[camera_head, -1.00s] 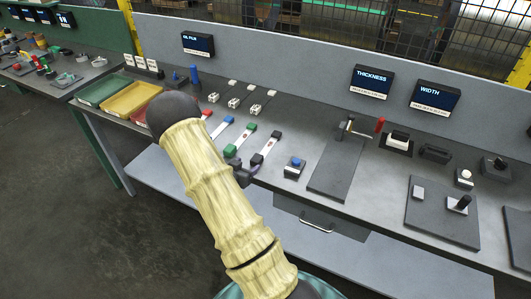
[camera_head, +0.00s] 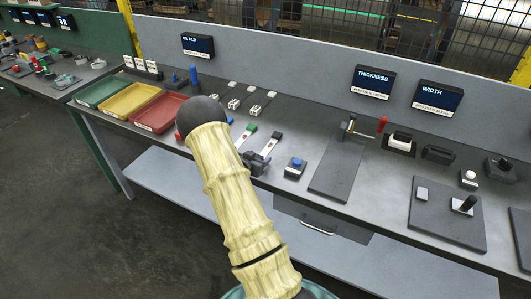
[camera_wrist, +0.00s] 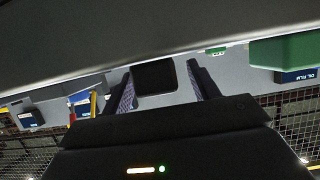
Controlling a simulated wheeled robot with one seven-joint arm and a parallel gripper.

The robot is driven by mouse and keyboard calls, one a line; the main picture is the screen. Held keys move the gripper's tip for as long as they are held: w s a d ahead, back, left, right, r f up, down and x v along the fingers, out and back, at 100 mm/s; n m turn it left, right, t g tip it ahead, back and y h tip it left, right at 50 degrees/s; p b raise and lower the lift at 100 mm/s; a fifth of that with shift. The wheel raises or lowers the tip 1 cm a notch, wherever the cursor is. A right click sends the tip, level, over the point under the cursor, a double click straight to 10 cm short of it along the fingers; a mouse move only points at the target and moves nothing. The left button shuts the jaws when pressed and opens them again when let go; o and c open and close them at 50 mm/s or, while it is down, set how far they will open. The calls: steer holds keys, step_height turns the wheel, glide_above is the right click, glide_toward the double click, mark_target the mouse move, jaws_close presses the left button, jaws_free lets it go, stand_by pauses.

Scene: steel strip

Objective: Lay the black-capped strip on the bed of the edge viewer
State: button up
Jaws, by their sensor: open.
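The black-capped strip (camera_head: 266,147) lies on the bench, pale with a black cap at its far end. Its near end is by my gripper (camera_head: 254,163) in the head view, where the near cap blends with the dark jaws. In the wrist view my gripper (camera_wrist: 160,90) is open, and a black block (camera_wrist: 155,77), apparently a cap of this strip, shows between the two fingers. I cannot tell whether they touch it. A long dark plate (camera_head: 335,175) with a brass-coloured post and red handle stands to the right. No label shows which fixture is the edge viewer.
The green-capped strip (camera_head: 247,133) lies just left of the black-capped one; its green cap (camera_wrist: 285,48) is close in the wrist view. A blue-button block (camera_head: 295,166) stands close to the right. Green, yellow and red trays (camera_head: 159,127) are at left.

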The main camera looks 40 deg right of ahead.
steer(key=c, duration=1.1)
steer(key=shift+r+p, duration=1.6)
steer(key=shift+r, duration=0.95)
steer(key=shift+c, duration=0.2)
